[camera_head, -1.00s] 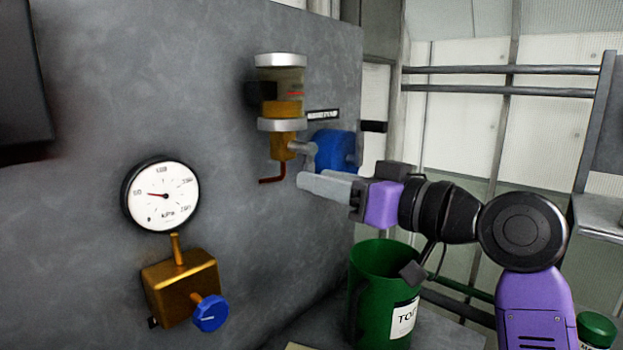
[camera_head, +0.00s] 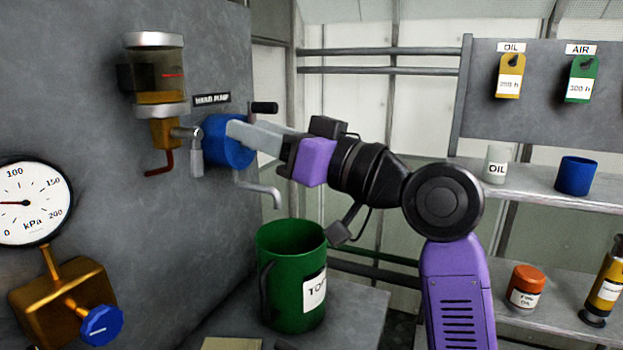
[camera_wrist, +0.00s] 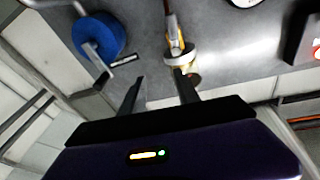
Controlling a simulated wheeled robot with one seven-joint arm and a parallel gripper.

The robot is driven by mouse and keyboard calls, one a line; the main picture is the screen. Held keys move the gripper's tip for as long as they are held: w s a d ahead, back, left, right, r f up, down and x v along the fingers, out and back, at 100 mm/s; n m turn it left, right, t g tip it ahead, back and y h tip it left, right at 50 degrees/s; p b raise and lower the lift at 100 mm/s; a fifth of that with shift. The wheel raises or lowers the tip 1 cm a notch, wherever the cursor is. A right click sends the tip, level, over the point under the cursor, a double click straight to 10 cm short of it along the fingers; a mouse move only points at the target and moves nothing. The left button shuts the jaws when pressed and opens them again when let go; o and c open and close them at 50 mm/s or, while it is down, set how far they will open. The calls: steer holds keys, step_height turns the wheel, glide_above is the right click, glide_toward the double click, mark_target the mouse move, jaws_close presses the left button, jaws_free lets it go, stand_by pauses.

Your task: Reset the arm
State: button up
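My gripper (camera_head: 240,134) is on the purple wrist link of my arm, in front of the blue hand pump body (camera_head: 222,155) in the head view. I cannot tell the exact gap between them. In the wrist view, my gripper (camera_wrist: 158,92) has its two dark fingers apart with nothing between them. The blue pump body (camera_wrist: 98,38) lies beyond the fingers to the left, and the amber fluid cup (camera_wrist: 179,58) lies beyond the right finger. My arm is bent, with the forearm raised and reaching left.
A green mug (camera_head: 290,290) stands on the ledge below my gripper. A gauge (camera_head: 30,203) and brass valve with blue knob (camera_head: 98,325) are at left.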

steer(key=w+d+f+m+t+h+p, duration=0.1)
steer(key=d+f+m+t+h, duration=0.5)
steer(key=d+f+m+t, duration=0.4)
steer(key=s+d+f+m+t+h+p, duration=0.1)
steer(key=s+d+f+h, duration=0.25)
steer(key=d+f, duration=0.25)
steer(key=s+d+f+m+h+p, duration=0.1)
steer(key=s+d+f+h, duration=0.2)
steer(key=s+d+f, duration=0.3)
steer(key=s+d+f+g+h+p, duration=0.1)
steer(key=s+f, duration=0.3)
steer(key=s, duration=0.7)
steer(key=s+d+f+g+h+p, duration=0.1)
steer(key=s+d+f+g+h, duration=0.1)
steer(key=s, duration=1)
steer(key=s+d+f+n+g+h+p, duration=0.1)
steer(key=s+d+f+g+h, duration=0.1)
steer(key=s+d+f, duration=0.3)
steer(key=s+f, duration=0.3)
steer(key=s, duration=0.3)
steer(key=shift+s+d+g+p, duration=0.15)
steer(key=shift+s+g+p, duration=0.1)
steer(key=shift+g+p, duration=0.15)
